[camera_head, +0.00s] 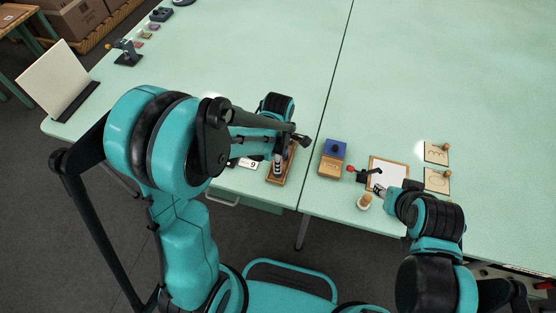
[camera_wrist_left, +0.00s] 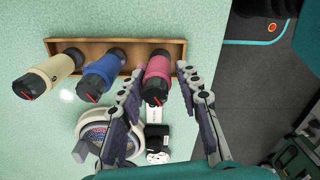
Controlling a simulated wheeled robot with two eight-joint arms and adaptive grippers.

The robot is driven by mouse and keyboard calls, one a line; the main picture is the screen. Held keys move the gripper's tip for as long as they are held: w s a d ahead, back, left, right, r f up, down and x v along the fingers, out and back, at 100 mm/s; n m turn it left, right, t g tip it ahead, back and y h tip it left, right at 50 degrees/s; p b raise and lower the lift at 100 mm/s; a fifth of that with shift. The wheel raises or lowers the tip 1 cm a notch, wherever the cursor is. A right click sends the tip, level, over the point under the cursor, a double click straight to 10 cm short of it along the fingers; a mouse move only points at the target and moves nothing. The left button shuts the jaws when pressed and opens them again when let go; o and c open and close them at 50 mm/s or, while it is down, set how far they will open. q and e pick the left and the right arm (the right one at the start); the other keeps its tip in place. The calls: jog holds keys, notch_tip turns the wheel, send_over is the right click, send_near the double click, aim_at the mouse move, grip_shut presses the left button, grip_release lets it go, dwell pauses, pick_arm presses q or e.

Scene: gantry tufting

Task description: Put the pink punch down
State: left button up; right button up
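The pink punch (camera_wrist_left: 158,72) stands in the right end of a narrow wooden rack (camera_wrist_left: 88,43) in the left wrist view, its dark end towards the camera. A blue punch (camera_wrist_left: 101,75) and a cream punch (camera_wrist_left: 45,74) stand in the same rack to its left. My left gripper (camera_wrist_left: 160,76) has one finger on each side of the pink punch, with a visible gap to it; it is open. In the head view my left gripper (camera_head: 283,150) is over the wooden rack (camera_head: 285,177), and the arm hides most of the punches. My right gripper (camera_head: 377,188) is small and its fingers are unclear.
Right of the rack are a blue-topped block (camera_head: 333,152), a wood-framed white board (camera_head: 397,172) near my right gripper, and a round wooden-knobbed piece (camera_head: 364,202).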

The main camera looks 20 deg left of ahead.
pick_arm(q)
jog(key=shift+o, duration=0.3)
jog(key=shift+r, duration=0.1)
jog(key=shift+r+p, duration=0.2)
jog(key=shift+p, duration=0.1)
notch_tip(320, 180, up, 11)
jog(key=p, duration=0.3)
jog(key=s+a+r+m+t, duration=0.2)
jog(key=s+r+m+t, duration=0.1)
jog(key=m, duration=0.7)
jog(key=s+a+r+m+t, duration=0.2)
jog(key=s+r+m+t, duration=0.2)
jog(key=s+m, duration=0.3)
jog(key=m, duration=0.3)
jog(key=shift+a+r+p, duration=0.3)
jog(key=shift+a+r, duration=0.05)
jog(key=shift+a, duration=0.05)
jog(key=shift+s, duration=0.1)
